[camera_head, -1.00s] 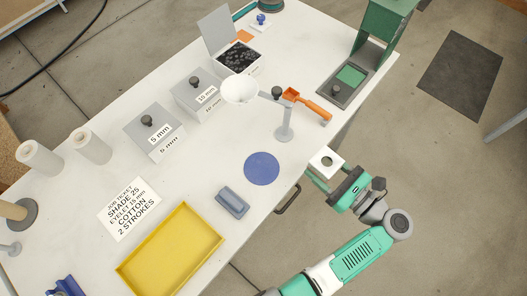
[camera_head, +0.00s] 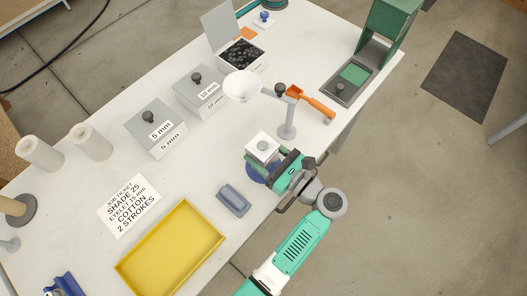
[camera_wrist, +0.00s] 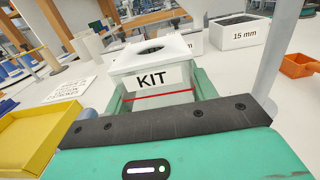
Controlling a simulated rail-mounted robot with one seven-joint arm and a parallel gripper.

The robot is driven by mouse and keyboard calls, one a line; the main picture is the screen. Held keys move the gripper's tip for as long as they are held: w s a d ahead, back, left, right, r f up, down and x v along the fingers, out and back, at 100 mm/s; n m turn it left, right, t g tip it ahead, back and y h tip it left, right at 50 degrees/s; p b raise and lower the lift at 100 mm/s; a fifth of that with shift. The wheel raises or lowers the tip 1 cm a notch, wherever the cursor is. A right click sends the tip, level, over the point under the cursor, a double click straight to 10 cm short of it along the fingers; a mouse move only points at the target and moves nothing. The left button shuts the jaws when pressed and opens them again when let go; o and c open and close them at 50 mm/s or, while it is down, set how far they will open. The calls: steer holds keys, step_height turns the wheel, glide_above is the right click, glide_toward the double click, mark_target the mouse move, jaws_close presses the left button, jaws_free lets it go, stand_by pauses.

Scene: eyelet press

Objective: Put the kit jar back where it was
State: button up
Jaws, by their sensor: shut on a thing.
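The kit jar (camera_head: 262,146) is a white square jar with a dark round opening in its top. In the wrist view its front label reads KIT, with a red line (camera_wrist: 158,96) below it. My gripper (camera_head: 266,156) is shut on the jar and holds it upright over the tabletop near the front edge. A round blue mat (camera_head: 255,171) lies beneath, mostly hidden by the jar and gripper. I cannot tell whether the jar's base touches it.
A grey post (camera_head: 288,122) with a white funnel (camera_head: 242,87) stands close behind the jar. An orange scoop (camera_head: 316,104) lies right of it. A grey block (camera_head: 233,200) and yellow tray (camera_head: 171,284) are to the left. Lidded boxes (camera_head: 155,128) stand farther back.

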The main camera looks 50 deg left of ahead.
mark_target(272, 166)
steer(key=shift+f+b, duration=0.85)
steer(key=shift+f, duration=0.9)
steer(key=shift+f, duration=0.1)
steer(key=o, duration=1.5)
steer(key=shift+o, duration=0.2)
steer(key=w+d+p, duration=0.1)
steer(key=d, duration=1.1)
steer(key=shift+w+p, duration=0.3)
steer(key=shift+w, duration=0.05)
